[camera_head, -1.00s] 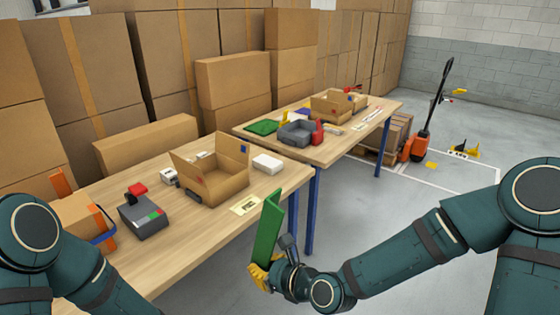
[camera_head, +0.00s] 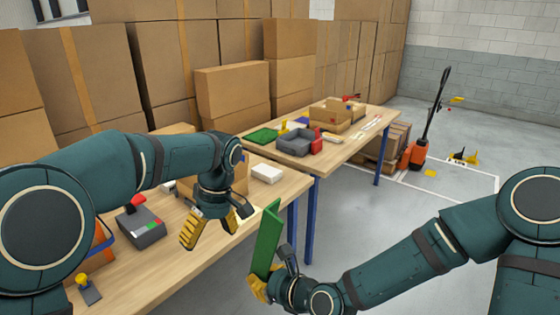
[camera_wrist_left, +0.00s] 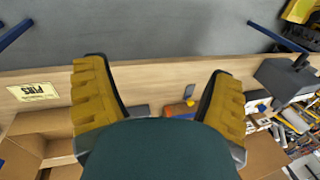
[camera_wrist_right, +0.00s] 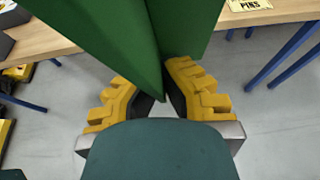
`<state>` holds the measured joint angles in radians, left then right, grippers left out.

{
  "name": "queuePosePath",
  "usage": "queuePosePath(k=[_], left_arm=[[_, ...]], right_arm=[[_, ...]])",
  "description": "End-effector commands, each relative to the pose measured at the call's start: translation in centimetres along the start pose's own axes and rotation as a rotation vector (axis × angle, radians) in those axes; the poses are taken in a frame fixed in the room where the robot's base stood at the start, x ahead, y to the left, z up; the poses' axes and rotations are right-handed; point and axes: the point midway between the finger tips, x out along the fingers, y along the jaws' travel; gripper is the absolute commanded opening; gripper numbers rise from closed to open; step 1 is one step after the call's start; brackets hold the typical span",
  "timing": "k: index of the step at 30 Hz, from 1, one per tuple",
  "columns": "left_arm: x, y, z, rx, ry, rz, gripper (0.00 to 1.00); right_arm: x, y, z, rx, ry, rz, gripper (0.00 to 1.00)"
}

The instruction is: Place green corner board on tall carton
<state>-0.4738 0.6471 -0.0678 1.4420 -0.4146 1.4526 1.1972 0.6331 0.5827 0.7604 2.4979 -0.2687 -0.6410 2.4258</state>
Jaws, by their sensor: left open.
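The green corner board (camera_head: 267,240) is an L-shaped strip standing nearly upright, in front of the near table's right end. My right gripper (camera_head: 262,284) is shut on its lower end; the right wrist view also shows the board (camera_wrist_right: 95,35) between the yellow fingers (camera_wrist_right: 160,95). My left gripper (camera_head: 216,228) is open and empty, pointing down above the near table's front edge.
The near table (camera_head: 205,265) holds an open carton (camera_head: 238,178), partly hidden by my left arm, a white box (camera_head: 266,173) and a grey device (camera_head: 142,232).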

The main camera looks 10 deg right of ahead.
Motion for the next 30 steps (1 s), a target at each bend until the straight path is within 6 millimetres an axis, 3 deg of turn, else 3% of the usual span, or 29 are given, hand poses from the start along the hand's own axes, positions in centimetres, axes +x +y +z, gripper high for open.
queuePosePath(k=[1,6,12,15,18,22,30], left_arm=[[-2.9,1.2,1.5,0.006,0.027,0.039,0.84],[-10.8,2.6,5.7,-0.022,0.083,0.125,0.84],[-17.8,2.6,10.4,-0.043,0.118,0.211,0.84],[-19.9,2.3,12.0,-0.050,0.125,0.238,0.84],[-21.1,2.1,13.0,-0.055,0.128,0.255,0.84],[-21.2,2.1,13.4,-0.056,0.129,0.260,0.84],[-17.5,3.0,12.8,-0.056,0.128,0.256,0.84]], right_arm=[[0.0,0.0,0.0,0.000,0.000,0.000,0.00],[0.0,0.0,0.0,0.000,0.000,0.000,0.00],[0.0,0.0,0.0,0.000,0.000,0.000,0.00],[0.0,0.0,0.0,0.000,0.000,0.000,0.00],[0.0,0.0,0.0,0.000,0.000,0.000,0.00],[0.0,0.0,0.0,0.000,0.000,0.000,0.00],[0.0,0.0,0.0,0.000,0.000,0.000,0.00]])
